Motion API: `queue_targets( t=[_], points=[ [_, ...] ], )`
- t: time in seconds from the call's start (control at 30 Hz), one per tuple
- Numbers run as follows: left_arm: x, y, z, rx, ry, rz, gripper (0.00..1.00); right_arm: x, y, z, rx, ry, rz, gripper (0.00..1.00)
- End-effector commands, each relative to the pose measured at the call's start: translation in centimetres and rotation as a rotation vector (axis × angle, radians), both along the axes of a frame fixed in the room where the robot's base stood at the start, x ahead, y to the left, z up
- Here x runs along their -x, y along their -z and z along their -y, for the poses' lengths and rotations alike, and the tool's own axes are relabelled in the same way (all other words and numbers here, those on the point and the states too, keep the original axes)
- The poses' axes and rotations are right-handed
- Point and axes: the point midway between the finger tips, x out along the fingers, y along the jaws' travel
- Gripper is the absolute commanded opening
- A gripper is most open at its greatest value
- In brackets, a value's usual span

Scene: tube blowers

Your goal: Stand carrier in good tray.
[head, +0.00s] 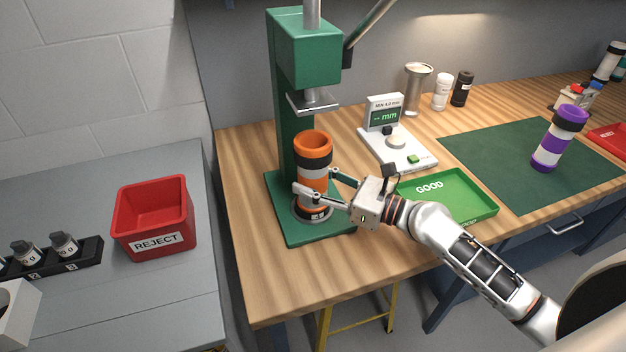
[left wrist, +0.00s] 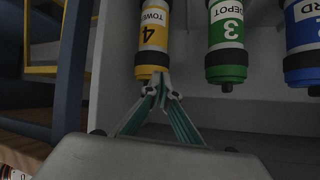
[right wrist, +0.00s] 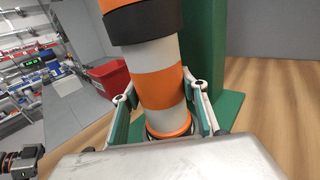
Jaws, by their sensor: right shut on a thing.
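The orange and white carrier (head: 313,160) stands upright on the base of the green press (head: 292,120), below its plunger. My right gripper (head: 318,184) is shut on the carrier's lower half, with a finger on either side; the right wrist view shows the carrier (right wrist: 158,85) between both fingers (right wrist: 160,105). The green GOOD tray (head: 470,192) lies empty on the bench to the right of the press, partly behind my right arm. My left gripper (left wrist: 160,82) has its fingertips together just below a yellow carrier marked 4 (left wrist: 152,35); it is not in the head view.
A white gauge (head: 397,145) stands behind the GOOD tray. A purple and white carrier (head: 558,140) stands on a dark green mat (head: 500,150). A red REJECT bin (head: 155,218) is on the grey table at left. Green (left wrist: 226,40) and blue (left wrist: 300,40) carriers hang near my left gripper.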

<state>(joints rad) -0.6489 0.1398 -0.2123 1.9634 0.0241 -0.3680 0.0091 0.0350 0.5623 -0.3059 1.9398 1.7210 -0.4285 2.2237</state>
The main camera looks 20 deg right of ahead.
Motion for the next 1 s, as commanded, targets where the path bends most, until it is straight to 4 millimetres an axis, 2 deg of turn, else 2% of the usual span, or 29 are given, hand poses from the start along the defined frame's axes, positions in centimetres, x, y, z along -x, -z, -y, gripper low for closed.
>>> queue_targets(
  t=[0.6,1.0],
  points=[
    [0.1,-2.2,0.0,0.001,0.000,-0.002,0.00,0.0,-2.4,0.0,-0.001,0.000,0.001,0.13],
    [0.2,-2.2,0.0,0.000,0.000,-0.006,0.00,0.0,-2.7,0.0,-0.001,0.000,0.001,0.13]
  ],
)
